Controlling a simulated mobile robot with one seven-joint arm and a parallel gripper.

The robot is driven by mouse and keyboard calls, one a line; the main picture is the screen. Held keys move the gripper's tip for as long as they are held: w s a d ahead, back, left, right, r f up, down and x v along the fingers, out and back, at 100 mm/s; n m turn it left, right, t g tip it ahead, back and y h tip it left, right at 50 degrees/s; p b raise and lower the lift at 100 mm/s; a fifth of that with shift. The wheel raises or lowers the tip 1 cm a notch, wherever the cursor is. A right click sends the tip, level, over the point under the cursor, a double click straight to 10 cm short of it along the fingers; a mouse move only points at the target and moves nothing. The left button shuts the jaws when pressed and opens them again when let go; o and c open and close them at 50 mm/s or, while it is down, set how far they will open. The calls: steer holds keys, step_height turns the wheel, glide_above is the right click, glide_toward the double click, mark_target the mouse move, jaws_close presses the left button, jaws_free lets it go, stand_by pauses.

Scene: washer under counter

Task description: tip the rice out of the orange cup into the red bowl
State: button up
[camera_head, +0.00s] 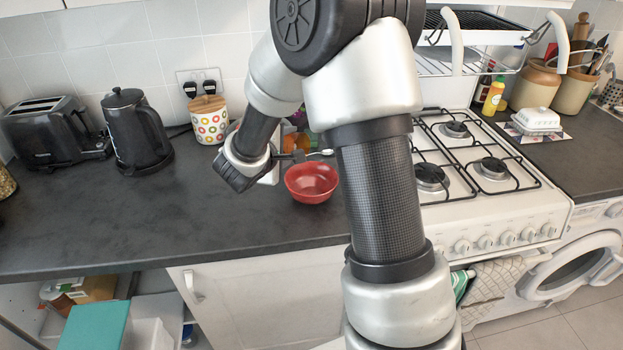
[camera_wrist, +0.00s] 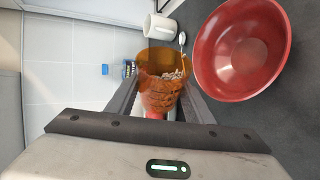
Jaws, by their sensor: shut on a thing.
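The orange see-through cup (camera_wrist: 160,62) is between the two fingers of my gripper (camera_wrist: 162,98) in the wrist view, held by them. Pale rice (camera_wrist: 173,75) shows inside it. In the head view a bit of orange (camera_head: 290,139) shows behind my gripper (camera_head: 286,157), mostly covered by my arm. The red bowl (camera_head: 312,186) stands on the dark counter, just right of and nearer than my gripper. It looks empty in the wrist view (camera_wrist: 240,48), to the right of the cup and apart from it. I cannot tell exactly how far the cup is tilted.
A white mug (camera_wrist: 159,27) and a spoon (camera_wrist: 182,40) are close beyond the cup. A dotted canister (camera_head: 209,118), a black kettle (camera_head: 135,132) and a toaster (camera_head: 55,130) stand along the wall. The stove (camera_head: 470,165) is on the right. The counter's left front is clear.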

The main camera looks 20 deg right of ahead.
steer(key=shift+s+d+r, duration=0.1)
steer(key=shift+s+d, duration=0.05)
steer(key=shift+s, duration=0.05)
steer(key=shift+f+t+b, duration=0.2)
steer(key=shift+t+b, duration=0.1)
steer(key=shift+b, duration=0.5)
steer(key=b, duration=0.3)
steer(key=m+b, duration=0.1)
steer(key=b, duration=0.2)
steer(key=shift+s+d+f+t, duration=0.15)
steer(key=shift+s+f+t, duration=0.05)
steer(key=shift+f+t, duration=0.15)
steer(key=shift+s+d+r+m+t+y+b, duration=0.1)
steer(key=shift+r+m+t+y+b, duration=0.2)
steer(key=shift+b, duration=1.3)
steer(key=shift+s+d+r+m+t+b, duration=0.1)
steer(key=shift+m+t+b, duration=0.3)
steer(key=shift+b, duration=1.2)
steer(key=b, duration=0.3)
steer(key=shift+s+d+f+m+b, duration=0.1)
steer(key=shift+s+f+m+b, duration=0.05)
steer(key=shift+f+m+b, duration=0.15)
steer(key=shift+r, duration=0.1)
steer(key=shift+s+f+m+t, duration=0.15)
steer(key=shift+f+m+t, duration=0.05)
steer(key=shift+m+t, duration=0.1)
steer(key=shift+s+d+r+m+t+b, duration=0.25)
steer(key=shift+m+t, duration=0.2)
steer(key=shift+m, duration=0.25)
